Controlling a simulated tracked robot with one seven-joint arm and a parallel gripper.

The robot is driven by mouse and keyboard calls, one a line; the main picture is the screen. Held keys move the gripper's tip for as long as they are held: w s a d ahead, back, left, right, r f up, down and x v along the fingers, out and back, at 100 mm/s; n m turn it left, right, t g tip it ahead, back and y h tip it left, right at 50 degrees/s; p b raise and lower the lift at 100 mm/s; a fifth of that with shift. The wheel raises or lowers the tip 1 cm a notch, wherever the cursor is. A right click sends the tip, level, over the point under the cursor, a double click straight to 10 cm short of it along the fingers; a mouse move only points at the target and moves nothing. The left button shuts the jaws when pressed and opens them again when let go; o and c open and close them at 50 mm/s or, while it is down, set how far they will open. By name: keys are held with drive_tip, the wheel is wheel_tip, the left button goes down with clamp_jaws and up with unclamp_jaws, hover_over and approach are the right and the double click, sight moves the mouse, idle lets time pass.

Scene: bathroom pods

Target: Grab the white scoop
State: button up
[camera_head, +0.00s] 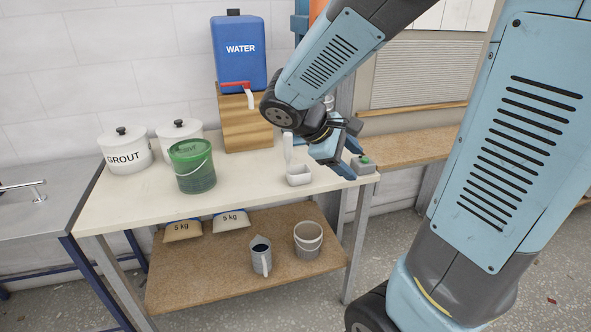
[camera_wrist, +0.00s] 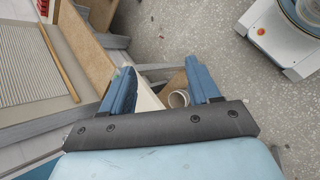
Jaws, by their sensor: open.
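The white scoop (camera_head: 299,176) sits on the light tabletop near its right end in the head view. Its handle stands upright at the left of its bowl. My gripper (camera_head: 337,163) is just right of the scoop and looks a little above the tabletop, open, with its blue fingers apart. In the wrist view my gripper (camera_wrist: 160,72) also shows open, with nothing held between the fingers. I cannot make out the scoop in the wrist view.
A grey box with a green button (camera_head: 363,165) stands at the table's right edge, close to my gripper. A green bucket (camera_head: 192,167), white grout canister (camera_head: 126,149) and blue water container (camera_head: 239,50) stand left. A pale bucket (camera_head: 308,241) is on the lower shelf.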

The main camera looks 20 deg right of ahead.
drive_tip(key=w+f+n+t+h, duration=0.1)
drive_tip(key=w+f+n+h, duration=0.1)
drive_tip(key=w+n+h, duration=0.3)
drive_tip(key=n+t, duration=1.1)
drive_tip(key=n, duration=0.2)
approach(287, 155)
drive_tip(key=shift+y, duration=0.4)
drive_tip(key=x, duration=0.8)
drive_tip(key=shift+d+r, duration=0.25)
drive_tip(key=shift+x, duration=2.5)
drive_tip(key=shift+w+a+r, duration=0.15)
drive_tip(key=shift+w+a, duration=0.05)
clamp_jaws()
